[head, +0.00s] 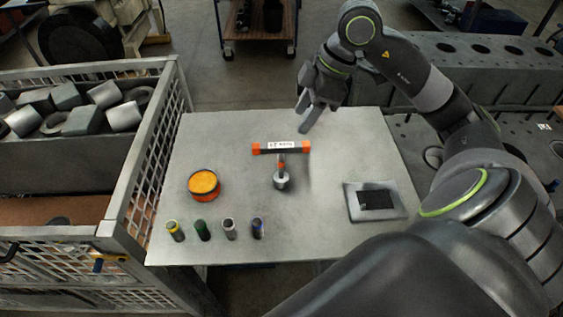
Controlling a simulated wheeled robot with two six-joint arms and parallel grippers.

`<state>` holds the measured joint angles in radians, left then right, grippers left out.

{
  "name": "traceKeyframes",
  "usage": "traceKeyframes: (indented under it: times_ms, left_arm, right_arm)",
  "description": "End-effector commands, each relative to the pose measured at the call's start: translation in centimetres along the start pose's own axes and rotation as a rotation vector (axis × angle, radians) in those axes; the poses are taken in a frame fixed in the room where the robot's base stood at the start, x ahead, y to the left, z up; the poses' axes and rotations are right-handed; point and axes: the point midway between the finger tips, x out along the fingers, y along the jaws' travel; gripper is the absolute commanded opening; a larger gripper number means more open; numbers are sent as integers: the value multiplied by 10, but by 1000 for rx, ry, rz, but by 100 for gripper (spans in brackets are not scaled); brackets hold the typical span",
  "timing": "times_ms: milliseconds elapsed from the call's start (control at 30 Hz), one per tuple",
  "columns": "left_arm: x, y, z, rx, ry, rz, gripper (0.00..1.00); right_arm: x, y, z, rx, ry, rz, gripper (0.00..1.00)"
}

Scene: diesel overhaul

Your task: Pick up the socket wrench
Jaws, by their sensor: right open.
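The socket wrench (281,148) lies on the grey metal table (240,245). It looks T-shaped, with a dark crossbar, orange ends, a white label and a short stem reaching toward the front to a round metal socket. My right arm comes in from the right and arches over the table. My right gripper (306,116) is open and empty, fingers pointing down, behind and slightly right of the wrench's crossbar, apart from it. My left gripper is not in view.
An orange-yellow tin (204,185) stands left of the wrench. Several small cylinders (203,230) line the front left. A square tray with a dark pad (358,211) lies at right. A mesh crate (150,150) with metal parts borders the table's left; an engine block (475,65) is behind right.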

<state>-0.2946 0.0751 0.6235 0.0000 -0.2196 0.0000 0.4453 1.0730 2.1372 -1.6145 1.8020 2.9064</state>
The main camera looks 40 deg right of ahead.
Motion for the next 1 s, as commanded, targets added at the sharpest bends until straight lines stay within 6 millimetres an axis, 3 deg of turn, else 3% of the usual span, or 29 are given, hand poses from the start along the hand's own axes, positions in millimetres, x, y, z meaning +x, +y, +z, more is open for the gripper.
traceKeyframes:
  times_ms: [233, 600, 1000]
  left_arm:
    - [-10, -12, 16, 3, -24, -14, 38]
    - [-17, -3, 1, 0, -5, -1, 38]
    - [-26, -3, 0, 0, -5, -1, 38]
  right_arm:
    - [34, -1, -1, 2, 3, -6, 44]
    - [83, 0, -1, 2, 3, -4, 44]
    - [108, 3, 0, 5, 1, -5, 44]
